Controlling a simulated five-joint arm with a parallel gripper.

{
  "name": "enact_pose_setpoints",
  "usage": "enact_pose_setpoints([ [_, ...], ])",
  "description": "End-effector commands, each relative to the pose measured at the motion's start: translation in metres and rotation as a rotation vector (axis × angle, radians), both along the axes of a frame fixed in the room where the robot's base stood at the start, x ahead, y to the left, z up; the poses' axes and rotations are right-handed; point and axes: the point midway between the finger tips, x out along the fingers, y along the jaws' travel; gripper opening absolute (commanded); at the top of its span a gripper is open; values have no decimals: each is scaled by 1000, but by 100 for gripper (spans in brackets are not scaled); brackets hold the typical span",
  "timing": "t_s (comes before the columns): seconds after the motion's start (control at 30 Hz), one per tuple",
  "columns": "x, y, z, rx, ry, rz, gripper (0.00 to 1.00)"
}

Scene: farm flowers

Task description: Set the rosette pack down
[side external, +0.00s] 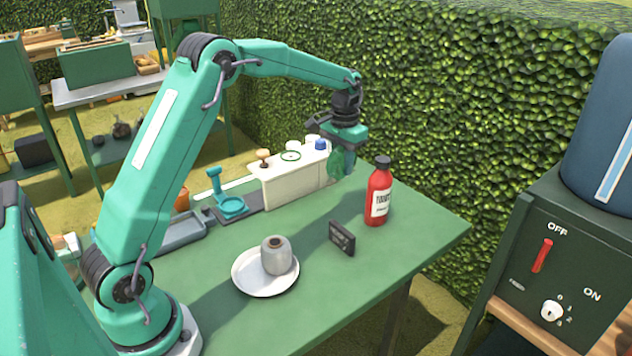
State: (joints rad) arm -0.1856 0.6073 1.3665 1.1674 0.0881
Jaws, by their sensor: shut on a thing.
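My gripper (344,150) is shut on a green, leafy-looking thing, which I take to be the rosette pack (338,165). The pack hangs below the jaws, near the right end of a cream box on the green table (310,318). It appears above the table level, but its lower part is close to the box and the red bottle in the picture, so its exact height and any contact cannot be told.
The cream box (295,184) has several small items on top. A red bottle (378,192) stands right of the pack. A black block (342,238) and a white plate (247,284) with a grey spool (277,255) stand nearer. Right-front table is clear.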

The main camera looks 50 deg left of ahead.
Motion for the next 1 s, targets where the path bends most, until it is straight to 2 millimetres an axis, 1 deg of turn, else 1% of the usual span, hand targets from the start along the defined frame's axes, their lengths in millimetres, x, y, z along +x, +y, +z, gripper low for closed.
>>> enact_pose_setpoints([
  [0.03, 7, 6, -2, 0, 1, -6, 3],
  [0.2, 29, 24, -4, 0, 0, -31, 3],
  [0.5, 56, 55, -10, 0, 0, -75, 3],
  [0.7, 65, 67, -13, 0, 0, -93, 3],
  [1.0, 67, 70, -15, 0, 1, -98, 3],
])
